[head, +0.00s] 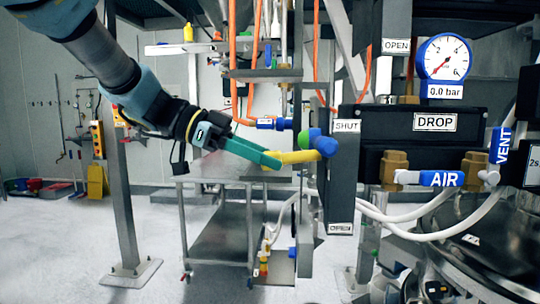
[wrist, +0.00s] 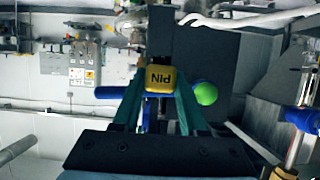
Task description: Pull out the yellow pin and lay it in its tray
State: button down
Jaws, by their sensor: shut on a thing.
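The yellow pin (head: 298,156) lies roughly level in the head view, with its right end at a blue round part (head: 327,147) on the dark SHUT/OPEN plate. My gripper (head: 268,160) has teal fingers shut on the pin's left end. In the wrist view, the pin's yellow head (wrist: 160,80), marked "PIN", sits between the fingertips of my gripper (wrist: 160,92). A green ball (head: 315,133) is just above and behind the pin; it also shows right of the fingers in the wrist view (wrist: 206,93). I cannot make out the pin's tray.
A steel trolley (head: 222,222) stands below and behind my gripper. The black DROP box (head: 425,150), with AIR valve (head: 441,179) and pressure gauge (head: 443,58) reading 0.0 bar, is at the right. White hoses (head: 385,222) hang below it. A steel post (head: 118,180) stands at the left.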

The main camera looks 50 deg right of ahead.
jog(key=shift+w+a+p, duration=0.5)
jog(key=shift+w+a, duration=0.15)
jog(key=shift+w, duration=0.25)
jog(key=shift+w+a+p, duration=0.45)
jog(key=shift+w+a, duration=0.15)
jog(key=shift+w, duration=0.25)
dwell(0.4)
jog(key=shift+w+a+p, duration=0.65)
jog(key=shift+w+a, duration=0.25)
jog(key=shift+w, duration=0.3)
jog(key=shift+w+a+p, duration=0.6)
jog(key=shift+w+a, duration=0.25)
jog(key=shift+w, duration=0.3)
jog(key=shift+r, duration=0.1)
